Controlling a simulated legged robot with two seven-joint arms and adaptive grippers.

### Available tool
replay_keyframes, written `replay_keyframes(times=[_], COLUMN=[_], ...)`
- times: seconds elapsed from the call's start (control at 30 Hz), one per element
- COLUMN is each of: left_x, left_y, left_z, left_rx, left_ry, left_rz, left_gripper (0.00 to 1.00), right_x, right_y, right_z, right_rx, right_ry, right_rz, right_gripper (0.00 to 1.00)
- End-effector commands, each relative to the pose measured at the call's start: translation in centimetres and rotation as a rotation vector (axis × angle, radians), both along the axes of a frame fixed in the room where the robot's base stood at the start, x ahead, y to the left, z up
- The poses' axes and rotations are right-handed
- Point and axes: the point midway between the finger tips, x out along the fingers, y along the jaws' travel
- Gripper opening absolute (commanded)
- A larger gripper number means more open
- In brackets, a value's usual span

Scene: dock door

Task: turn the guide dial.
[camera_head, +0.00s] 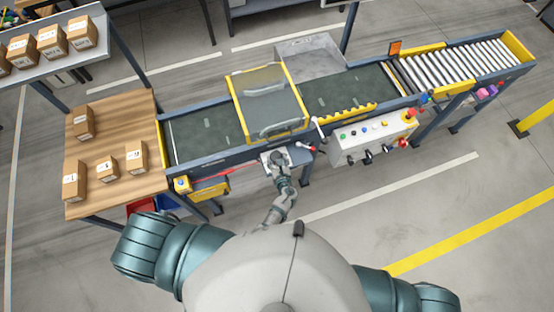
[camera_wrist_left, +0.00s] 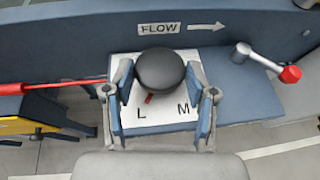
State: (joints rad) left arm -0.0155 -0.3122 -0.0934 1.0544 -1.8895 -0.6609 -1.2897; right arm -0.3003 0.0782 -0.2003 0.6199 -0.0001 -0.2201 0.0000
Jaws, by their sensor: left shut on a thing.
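The guide dial is a round black knob (camera_wrist_left: 160,70) on a white plate (camera_wrist_left: 185,118) lettered L and M, with a small red pointer towards the space between the letters, nearer the L. My left gripper (camera_wrist_left: 160,95) has one finger on each side of the dial and is shut on it; the exact contact is partly hidden under the knob. In the head view my left gripper (camera_head: 279,163) is at the conveyor's near side, below the yellow-framed hood; it covers most of the dial there. My right gripper is not in view.
A crank with a red knob (camera_wrist_left: 290,74) is right of the plate; a red rod (camera_wrist_left: 60,86) is to its left. The hood (camera_head: 268,98) covers the conveyor above. A control box (camera_head: 372,135) is to the right. Boxes stand on a wooden table (camera_head: 108,122) to the left.

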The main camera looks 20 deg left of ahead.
Motion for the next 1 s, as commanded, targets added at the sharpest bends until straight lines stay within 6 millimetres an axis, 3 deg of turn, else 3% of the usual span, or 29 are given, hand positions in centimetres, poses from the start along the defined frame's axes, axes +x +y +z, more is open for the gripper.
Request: replay_keyframes(times=[0.07,0.1,0.17,0.2,0.63,0.83,1.0], left_x=[-0.6,-0.5,-0.5,-0.4,-0.3,-0.4,-0.4], left_y=[-0.2,-0.2,-0.2,-0.2,0.2,0.9,1.4], left_z=[-0.7,-0.7,-0.6,-0.5,0.0,0.1,-0.4], left_rx=[-0.007,-0.007,-0.006,-0.006,-0.002,0.002,0.006], left_ry=[0.014,0.013,0.013,0.011,0.003,0.005,0.002], left_rz=[-0.002,-0.003,-0.004,-0.003,-0.051,-0.252,-0.48], left_gripper=[0.22,0.64,0.79,0.81,0.81,0.81,0.81], right_x=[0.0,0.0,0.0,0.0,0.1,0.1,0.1], right_y=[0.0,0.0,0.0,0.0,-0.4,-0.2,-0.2], right_z=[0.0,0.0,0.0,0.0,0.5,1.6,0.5], right_rx=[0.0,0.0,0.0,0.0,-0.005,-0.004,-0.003], right_ry=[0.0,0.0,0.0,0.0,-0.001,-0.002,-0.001], right_rz=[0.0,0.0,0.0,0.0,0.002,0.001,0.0], right_gripper=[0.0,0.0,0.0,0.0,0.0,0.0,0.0])
